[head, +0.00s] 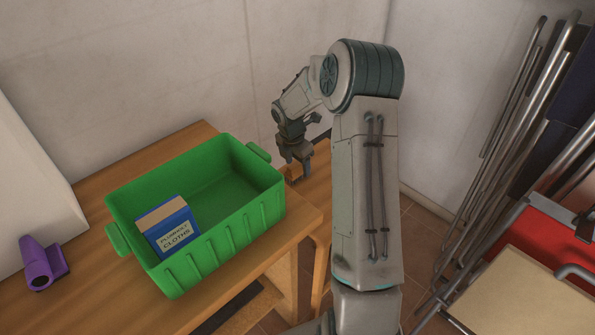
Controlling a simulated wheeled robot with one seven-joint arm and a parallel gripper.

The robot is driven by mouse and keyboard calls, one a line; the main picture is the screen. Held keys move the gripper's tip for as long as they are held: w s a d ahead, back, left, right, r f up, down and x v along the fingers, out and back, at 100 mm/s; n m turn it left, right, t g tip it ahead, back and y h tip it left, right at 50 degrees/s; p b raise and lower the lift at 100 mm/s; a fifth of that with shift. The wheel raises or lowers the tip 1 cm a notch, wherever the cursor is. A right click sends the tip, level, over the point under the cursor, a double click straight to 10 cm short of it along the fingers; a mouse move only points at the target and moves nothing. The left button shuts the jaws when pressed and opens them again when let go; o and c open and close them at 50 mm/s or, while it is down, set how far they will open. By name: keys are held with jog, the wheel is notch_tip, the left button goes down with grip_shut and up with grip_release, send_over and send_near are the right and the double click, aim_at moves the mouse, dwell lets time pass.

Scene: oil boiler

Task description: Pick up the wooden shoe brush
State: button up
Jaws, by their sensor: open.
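My gripper (298,172) is open, pointing down just beyond the right end of the green crate, low over a wooden surface (318,185). A small orange-brown patch (290,172) shows right at the fingertips. It may be part of the wooden shoe brush, but it is too small and too covered by the fingers to tell. I cannot tell whether the fingers touch it. No other thing that looks like a brush is in view.
A green crate (229,241) stands on the wooden table (92,308) with a blue box of cloths (168,228) in it. A purple object (42,264) lies at the left. Metal-framed folding chairs (520,130) stand at the right. A wall is close behind my gripper.

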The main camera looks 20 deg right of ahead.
jog(key=shift+f, duration=0.4)
jog(key=shift+c, duration=0.3)
jog(key=c, duration=1)
jog(key=shift+d+r, duration=0.1)
jog(key=shift+c, duration=0.2)
